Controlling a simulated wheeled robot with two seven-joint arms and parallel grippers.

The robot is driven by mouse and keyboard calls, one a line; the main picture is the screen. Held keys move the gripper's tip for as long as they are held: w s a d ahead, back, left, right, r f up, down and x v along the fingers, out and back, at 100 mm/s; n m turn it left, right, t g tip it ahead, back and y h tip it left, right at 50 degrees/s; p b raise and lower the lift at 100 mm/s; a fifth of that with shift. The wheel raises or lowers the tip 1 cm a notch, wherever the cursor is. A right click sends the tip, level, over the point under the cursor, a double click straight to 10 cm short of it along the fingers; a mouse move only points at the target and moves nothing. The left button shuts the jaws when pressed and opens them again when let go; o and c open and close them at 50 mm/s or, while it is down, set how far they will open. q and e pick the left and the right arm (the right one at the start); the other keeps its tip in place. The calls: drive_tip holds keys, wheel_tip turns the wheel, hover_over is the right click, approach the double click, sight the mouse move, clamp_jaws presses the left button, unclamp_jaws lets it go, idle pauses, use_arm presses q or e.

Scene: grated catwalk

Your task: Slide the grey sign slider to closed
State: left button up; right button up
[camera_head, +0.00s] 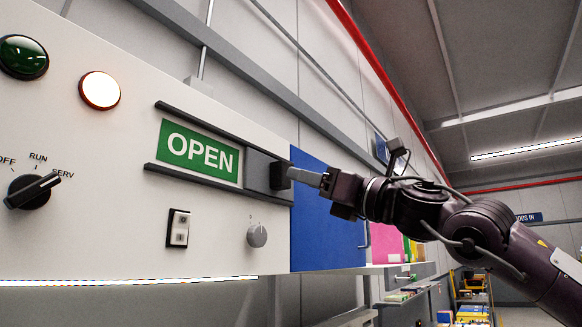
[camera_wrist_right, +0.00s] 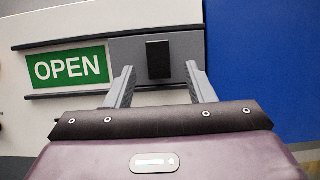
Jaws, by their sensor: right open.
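The grey sign slider (camera_head: 259,168) sits at the right end of its two dark rails, and the green OPEN sign (camera_head: 200,151) shows to its left. A dark block-shaped knob (camera_head: 279,176) stands out from the slider. In the right wrist view the slider plate (camera_wrist_right: 128,51) carries the black knob (camera_wrist_right: 158,60) near its middle. My right gripper (camera_head: 296,175) is open at the knob. In the right wrist view its fingers (camera_wrist_right: 160,80) are spread on both sides of the knob, with gaps showing. My left gripper is not in view.
The white panel also holds a green lamp (camera_head: 23,57), a lit white lamp (camera_head: 99,90), a black rotary switch (camera_head: 33,190), a rocker switch (camera_head: 178,228) and a small grey knob (camera_head: 257,235). A blue panel (camera_head: 325,220) stands right of the slider.

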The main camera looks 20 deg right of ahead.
sight(278, 176)
drive_tip(key=p+x, duration=0.2)
drive_tip(key=x, duration=0.2)
drive_tip(key=shift+w+a, duration=0.25)
drive_tip(key=shift+d, duration=0.1)
drive_tip(key=shift+s, duration=0.1)
drive_tip(key=shift+c, duration=0.7)
clamp_jaws()
